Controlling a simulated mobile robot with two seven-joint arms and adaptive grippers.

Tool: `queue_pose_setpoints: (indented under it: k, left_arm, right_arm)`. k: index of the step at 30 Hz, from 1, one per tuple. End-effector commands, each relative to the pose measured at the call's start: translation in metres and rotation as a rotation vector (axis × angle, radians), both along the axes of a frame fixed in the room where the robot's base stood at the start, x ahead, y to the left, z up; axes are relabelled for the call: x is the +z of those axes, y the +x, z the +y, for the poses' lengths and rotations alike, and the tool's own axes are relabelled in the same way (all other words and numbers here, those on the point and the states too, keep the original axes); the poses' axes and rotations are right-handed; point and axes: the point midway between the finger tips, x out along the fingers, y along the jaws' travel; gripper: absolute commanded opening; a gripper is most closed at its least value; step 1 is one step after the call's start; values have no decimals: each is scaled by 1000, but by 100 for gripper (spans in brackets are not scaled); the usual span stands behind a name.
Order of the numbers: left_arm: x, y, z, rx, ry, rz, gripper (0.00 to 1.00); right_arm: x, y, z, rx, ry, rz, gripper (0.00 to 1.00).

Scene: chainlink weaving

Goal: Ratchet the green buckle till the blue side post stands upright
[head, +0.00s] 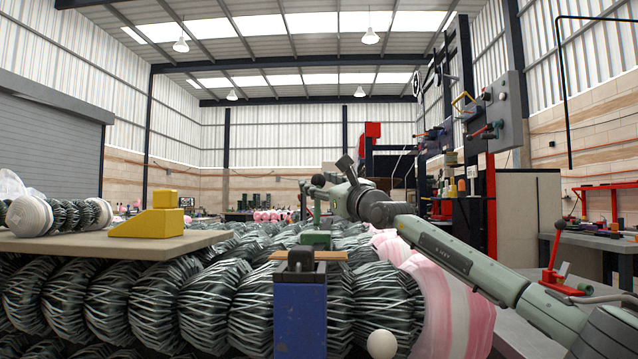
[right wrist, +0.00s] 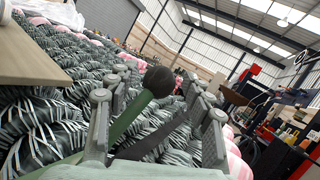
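The blue side post (head: 300,318) stands at the front centre of the head view, with a dark bracket on its top. It looks close to vertical from here; a lean toward or away from me cannot be told. The green buckle (head: 315,239) sits just behind it, above a tan strip. A green lever with a dark ball knob (right wrist: 160,81) rises between the fingers of my right gripper (right wrist: 160,98) in the right wrist view. These fingers are apart, with gaps beside the lever. In the head view my right gripper (head: 325,186) is above the buckle. My left gripper is out of view.
Dark-and-white striped mesh rolls (head: 215,305) fill the foreground. A tan board (head: 60,243) at left carries a yellow wedge block (head: 150,222) and a white-ended mesh roll (head: 30,216). A pink-and-white roll end (head: 455,305) lies under my right arm. A pale ball (head: 381,344) is right of the post.

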Motion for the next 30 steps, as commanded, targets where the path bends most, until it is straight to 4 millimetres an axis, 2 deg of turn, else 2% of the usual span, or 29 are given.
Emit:
queue_pose_setpoints:
  k: [10, 14, 21, 24, 30]
  left_arm:
    - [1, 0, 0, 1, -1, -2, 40]
    - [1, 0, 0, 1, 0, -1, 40]
    - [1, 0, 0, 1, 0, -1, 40]
    - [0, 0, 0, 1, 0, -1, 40]
    - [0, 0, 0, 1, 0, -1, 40]
  right_arm:
    - [9, 0, 1, 2, 1, -2, 51]
    - [27, -1, 0, 0, 2, -3, 51]
    - [74, -1, 1, 1, 6, 0, 51]
    - [89, 0, 1, 0, 4, 0, 51]
    - [100, 0, 1, 1, 1, 0, 51]
